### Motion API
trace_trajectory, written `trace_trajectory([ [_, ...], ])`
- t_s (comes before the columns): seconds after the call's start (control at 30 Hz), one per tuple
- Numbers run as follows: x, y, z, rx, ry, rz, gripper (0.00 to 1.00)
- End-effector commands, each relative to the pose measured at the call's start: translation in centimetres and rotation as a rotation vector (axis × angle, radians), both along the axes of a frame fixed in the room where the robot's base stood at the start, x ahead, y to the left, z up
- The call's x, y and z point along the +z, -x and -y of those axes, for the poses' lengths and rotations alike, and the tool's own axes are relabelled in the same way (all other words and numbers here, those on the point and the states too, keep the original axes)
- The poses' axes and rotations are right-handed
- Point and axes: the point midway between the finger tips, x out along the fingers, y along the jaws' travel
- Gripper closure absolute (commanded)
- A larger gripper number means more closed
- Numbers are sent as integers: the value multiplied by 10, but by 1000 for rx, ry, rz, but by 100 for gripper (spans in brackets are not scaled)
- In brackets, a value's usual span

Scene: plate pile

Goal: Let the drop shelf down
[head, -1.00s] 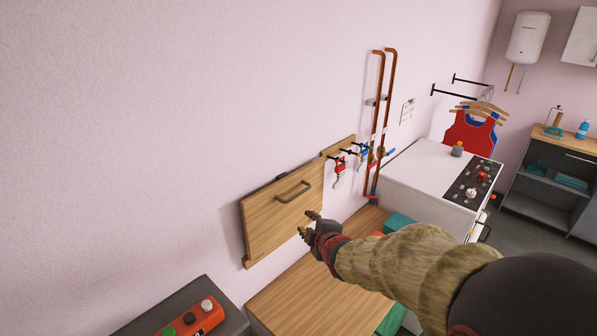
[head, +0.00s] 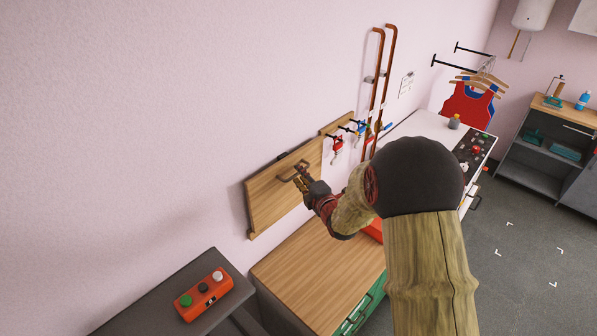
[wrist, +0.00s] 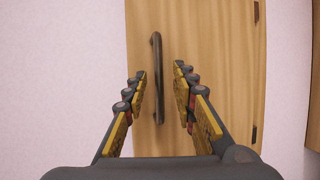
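The drop shelf (head: 262,207) is a wooden panel that stands folded up against the pink wall in the head view. Its wood also fills the middle of the wrist view (wrist: 218,40). A dark bar handle (wrist: 155,60) is fixed to its face. My gripper (head: 300,176) is at the handle, in front of the panel. In the wrist view my gripper (wrist: 160,73) is open, with one finger on each side of the handle.
A wooden-topped cabinet (head: 300,270) stands below the shelf. A dark surface with an orange button box (head: 204,294) is at the lower left.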

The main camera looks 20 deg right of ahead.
Motion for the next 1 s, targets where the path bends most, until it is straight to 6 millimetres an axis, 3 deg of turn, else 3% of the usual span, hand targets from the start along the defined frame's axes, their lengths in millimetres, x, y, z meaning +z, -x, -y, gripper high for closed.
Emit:
trace_trajectory([
  [0.2, -3, -19, 0, 0, -1, -1, 73],
  [0.57, -3, -22, 0, -1, 0, 0, 73],
  [1.0, -4, -22, 0, -1, -1, 0, 98],
])
